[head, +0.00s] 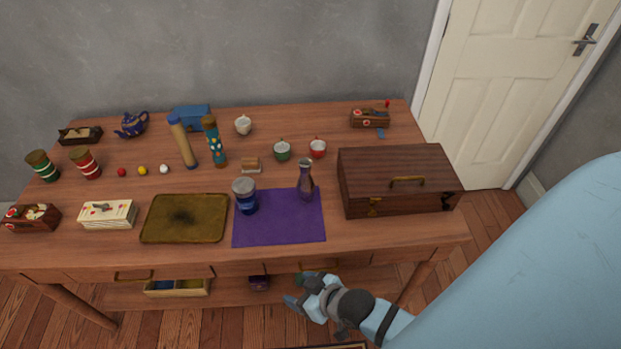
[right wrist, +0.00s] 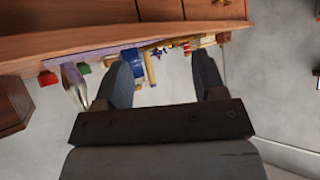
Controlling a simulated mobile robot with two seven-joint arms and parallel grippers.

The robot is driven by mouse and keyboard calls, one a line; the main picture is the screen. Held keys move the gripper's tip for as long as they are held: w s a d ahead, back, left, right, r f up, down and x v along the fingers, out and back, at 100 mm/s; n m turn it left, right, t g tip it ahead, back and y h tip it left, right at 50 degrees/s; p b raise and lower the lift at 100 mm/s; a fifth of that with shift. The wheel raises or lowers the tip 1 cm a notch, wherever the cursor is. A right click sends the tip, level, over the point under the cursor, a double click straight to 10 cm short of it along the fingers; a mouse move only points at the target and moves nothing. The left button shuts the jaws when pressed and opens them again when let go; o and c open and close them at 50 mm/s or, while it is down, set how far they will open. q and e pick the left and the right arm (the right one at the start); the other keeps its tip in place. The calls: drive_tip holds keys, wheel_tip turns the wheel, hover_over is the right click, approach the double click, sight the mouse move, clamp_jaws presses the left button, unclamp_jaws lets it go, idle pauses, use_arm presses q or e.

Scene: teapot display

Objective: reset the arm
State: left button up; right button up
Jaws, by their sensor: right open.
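My right gripper (head: 302,289) is in front of the table's front edge in the head view, below the purple mat. In the right wrist view my right gripper (right wrist: 162,76) has its two dark fingers spread apart with nothing between them. My light blue right arm fills the lower right of the head view. The wooden table (head: 340,240) is beyond the gripper, which appears apart from everything on it. My left gripper is not in view.
A purple mat (head: 278,232) bears a blue jar (head: 245,196) and a metallic vase (head: 305,182). Beside it are a dark wooden chest (head: 400,180) and a brassy tray (head: 185,218). A door (head: 515,85) stands behind right.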

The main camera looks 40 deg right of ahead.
drive_tip(key=s, duration=0.2)
drive_tip(key=shift+s+d+f+t, duration=0.15)
drive_tip(key=shift+s+d+t, duration=0.15)
wheel_tip(320, 180, up, 9)
drive_tip(key=p, duration=0.9)
drive_tip(key=shift+d+h+p, duration=0.25)
drive_tip(key=shift+h+p, duration=0.15)
drive_tip(key=shift+r, duration=0.3)
